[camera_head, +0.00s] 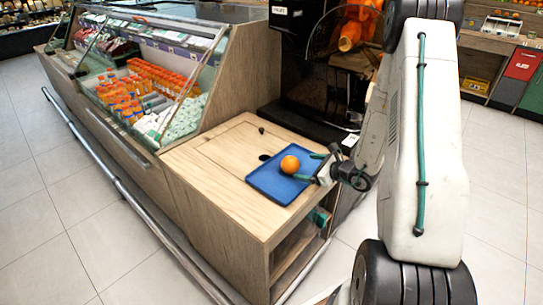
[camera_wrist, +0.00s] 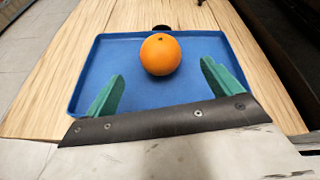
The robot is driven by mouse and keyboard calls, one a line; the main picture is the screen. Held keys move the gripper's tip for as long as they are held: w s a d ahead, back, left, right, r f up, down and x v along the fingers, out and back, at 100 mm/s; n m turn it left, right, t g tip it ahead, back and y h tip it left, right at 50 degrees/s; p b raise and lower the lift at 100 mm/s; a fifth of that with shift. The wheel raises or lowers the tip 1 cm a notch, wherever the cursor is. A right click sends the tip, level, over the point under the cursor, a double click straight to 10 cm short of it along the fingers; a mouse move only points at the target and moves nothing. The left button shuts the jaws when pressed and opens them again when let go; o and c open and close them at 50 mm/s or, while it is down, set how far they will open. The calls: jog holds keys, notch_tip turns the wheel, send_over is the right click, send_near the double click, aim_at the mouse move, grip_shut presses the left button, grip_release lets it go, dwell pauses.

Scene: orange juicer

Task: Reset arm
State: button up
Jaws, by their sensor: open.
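My gripper (camera_head: 322,164) is over the right edge of a blue tray (camera_head: 262,183) on the wooden counter. In the wrist view its two green fingers (camera_wrist: 164,85) are spread apart with nothing between them. An orange (camera_head: 289,165) rests on the tray, just beyond the fingertips. In the wrist view the orange (camera_wrist: 161,54) sits near the tray's far edge, and the tray (camera_wrist: 112,60) lies beneath the fingers. My arm spans the right part of the head view.
The wooden counter (camera_head: 205,170) has a dark hole and a small knob behind the tray. A dark juicer machine (camera_head: 310,95) stands at the back. A glass display case (camera_head: 150,85) with several orange bottles is at the left. Open floor (camera_head: 50,200) lies in front.

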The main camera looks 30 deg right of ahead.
jog(key=a, duration=0.1)
jog(key=s+a+n+y, duration=0.1)
jog(key=s+a+g+y, duration=0.1)
jog(key=shift+s+a+n, duration=0.1)
jog(key=shift+a+n, duration=0.3)
jog(key=shift+s+a+r+n+g+y, duration=0.35)
jog(key=shift+a+r+n+y, duration=0.15)
jog(key=shift+a+r, duration=0.1)
jog(key=shift+s+a+r+n+g+y, duration=0.3)
jog(key=shift+a+r+n+y, duration=0.2)
jog(key=shift+a, duration=0.1)
jog(key=s+a+r+n+g+y, duration=0.2)
jog(key=s+a+r+n+g, duration=0.75)
jog(key=a+r+n, duration=0.2)
jog(key=s+a+r+n+h, duration=0.3)
jog(key=s+r+n+h, duration=0.7)
jog(key=s+r+n, duration=0.4)
jog(key=shift+s+a+r+h, duration=0.15)
jog(key=shift+s+r+h, duration=0.15)
jog(key=shift+s+r, duration=1.2)
jog(key=shift+w+r, duration=0.1)
